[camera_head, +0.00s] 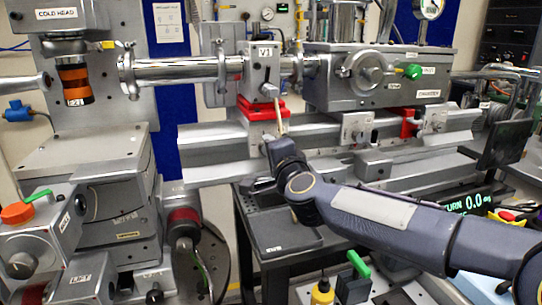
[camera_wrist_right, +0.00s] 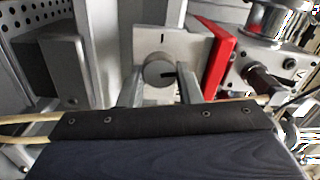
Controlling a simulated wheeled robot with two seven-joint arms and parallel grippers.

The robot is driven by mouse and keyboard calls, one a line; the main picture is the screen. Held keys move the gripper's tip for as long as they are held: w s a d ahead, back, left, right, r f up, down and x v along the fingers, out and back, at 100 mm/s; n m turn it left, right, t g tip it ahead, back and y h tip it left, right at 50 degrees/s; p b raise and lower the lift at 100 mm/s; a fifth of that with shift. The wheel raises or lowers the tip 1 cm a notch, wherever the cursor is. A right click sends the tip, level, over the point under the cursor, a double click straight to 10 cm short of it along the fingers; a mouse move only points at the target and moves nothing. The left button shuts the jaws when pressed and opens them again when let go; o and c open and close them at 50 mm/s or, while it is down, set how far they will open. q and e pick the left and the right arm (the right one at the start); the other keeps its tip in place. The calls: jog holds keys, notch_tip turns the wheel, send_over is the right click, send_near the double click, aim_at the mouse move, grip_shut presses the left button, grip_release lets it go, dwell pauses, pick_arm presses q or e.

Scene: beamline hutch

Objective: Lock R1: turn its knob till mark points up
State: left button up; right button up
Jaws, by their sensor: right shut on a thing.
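The lock knob (camera_wrist_right: 158,70), a round grey knob, sits on a silver clamp block (camera_wrist_right: 192,45) in the right wrist view. I take it for R1; no label is readable. My right gripper (camera_wrist_right: 160,78) has a finger on either side of the knob and is shut on it. A short dark tick shows on the block above the knob in this view. I cannot make out the knob's own mark clearly. In the head view my right gripper (camera_head: 266,152) is at the rail carriage under V1 (camera_head: 264,72) and hides the knob. My left gripper is not in view.
A red spacer (camera_wrist_right: 219,58) adjoins the block, with the V1 valve beyond it. The long rail (camera_head: 210,141) carries further clamp blocks, one at its middle (camera_head: 357,128), right of my gripper. A monitor (camera_head: 506,143) stands at the right. The stage labelled LIFT (camera_head: 82,281) is at the lower left.

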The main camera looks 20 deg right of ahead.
jog(key=shift+f+m+b, duration=0.15)
jog(key=shift+m+b, duration=0.25)
jog(key=shift+m, duration=0.7)
jog(key=o, duration=1)
jog(key=shift+s, duration=0.1)
jog(key=s, duration=0.7)
jog(key=shift+s+d+p, duration=0.1)
jog(key=shift+s+p, duration=0.2)
